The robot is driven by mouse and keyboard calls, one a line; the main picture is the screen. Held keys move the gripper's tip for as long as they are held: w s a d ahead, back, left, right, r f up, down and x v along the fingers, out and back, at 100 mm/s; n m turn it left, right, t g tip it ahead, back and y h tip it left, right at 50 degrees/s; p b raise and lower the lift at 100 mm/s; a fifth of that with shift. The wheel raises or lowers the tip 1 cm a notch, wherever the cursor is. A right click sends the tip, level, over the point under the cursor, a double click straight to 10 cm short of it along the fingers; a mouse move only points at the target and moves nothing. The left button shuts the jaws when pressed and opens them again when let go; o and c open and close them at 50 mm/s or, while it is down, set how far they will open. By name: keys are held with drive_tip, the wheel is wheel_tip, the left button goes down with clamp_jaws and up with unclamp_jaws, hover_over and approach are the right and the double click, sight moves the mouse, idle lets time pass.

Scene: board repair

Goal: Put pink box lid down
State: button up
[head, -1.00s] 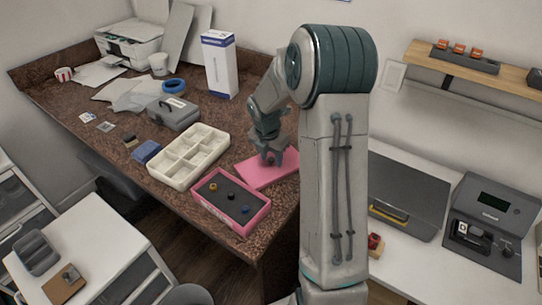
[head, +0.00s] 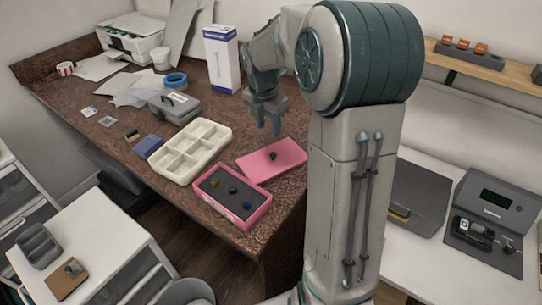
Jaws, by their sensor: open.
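The pink box lid (head: 284,163) lies flat on the brown speckled table, with a dark knob on its top. It is just behind and to the right of the open pink box (head: 263,211). The box has a dark inside with several small knob-like pieces in it. My gripper (head: 268,127) is open and empty, fingers pointing down, above and apart from the lid.
A cream compartment tray (head: 223,137) stands left of the pink box. The table's front edge runs close to the pink box.

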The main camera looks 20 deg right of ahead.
drive_tip(key=s+a+r+m+t, duration=0.1)
drive_tip(key=s+a+m, duration=0.3)
drive_tip(key=s+m, duration=0.8)
drive_tip(key=s+a+r+m+t+y, duration=0.1)
drive_tip(key=s+a+m, duration=0.4)
drive_tip(key=s+m, duration=0.6)
drive_tip(key=shift+s+r+m, duration=0.35)
drive_tip(key=shift+s+m, duration=0.05)
drive_tip(key=shift+s, duration=0.1)
